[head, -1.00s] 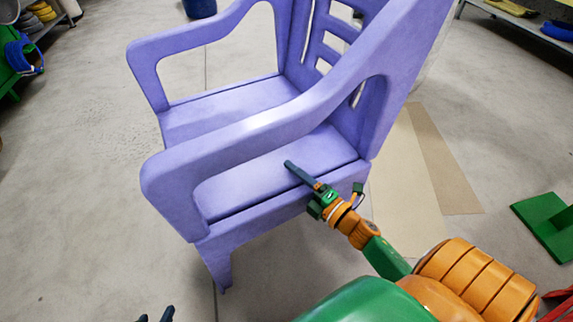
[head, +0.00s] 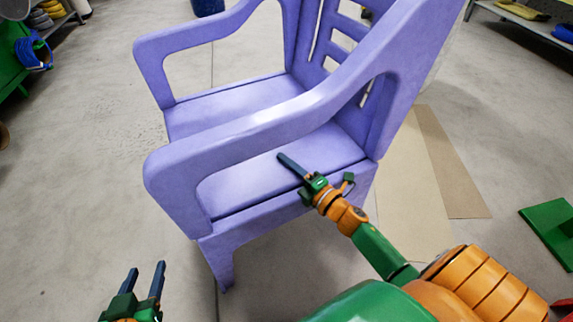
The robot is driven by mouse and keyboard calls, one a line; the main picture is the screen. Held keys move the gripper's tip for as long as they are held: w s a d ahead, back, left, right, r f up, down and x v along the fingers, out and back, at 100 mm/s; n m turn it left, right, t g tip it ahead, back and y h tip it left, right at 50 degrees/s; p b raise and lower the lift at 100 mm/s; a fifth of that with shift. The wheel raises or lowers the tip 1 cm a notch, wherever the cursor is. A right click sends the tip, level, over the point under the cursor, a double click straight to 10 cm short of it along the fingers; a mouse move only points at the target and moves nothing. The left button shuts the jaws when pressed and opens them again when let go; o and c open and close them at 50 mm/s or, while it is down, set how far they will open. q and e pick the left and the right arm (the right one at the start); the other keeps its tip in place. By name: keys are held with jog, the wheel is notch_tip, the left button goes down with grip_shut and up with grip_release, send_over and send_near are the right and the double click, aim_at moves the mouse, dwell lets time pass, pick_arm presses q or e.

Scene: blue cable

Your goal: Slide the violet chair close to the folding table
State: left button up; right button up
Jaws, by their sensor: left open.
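The violet chair (head: 258,138) stands upright in the middle of the view, its slatted back to the upper right and its front legs towards the lower left. My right gripper (head: 284,160) reaches from the lower right under the near armrest. Its dark finger lies over the near edge of the seat; contact and the gap between its fingers cannot be made out. My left gripper (head: 146,269) is at the bottom left, open and empty, over the floor and apart from the chair. I cannot identify a folding table in this view.
A shelf (head: 515,20) with yellow and blue items is at the upper right. Green equipment with a blue coil (head: 35,52) is at the upper left. A green object (head: 550,228) lies at the right. Flat brown sheets (head: 452,165) lie on the floor. Floor left of the chair is clear.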

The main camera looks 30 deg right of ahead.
grip_shut()
dwell(1.1)
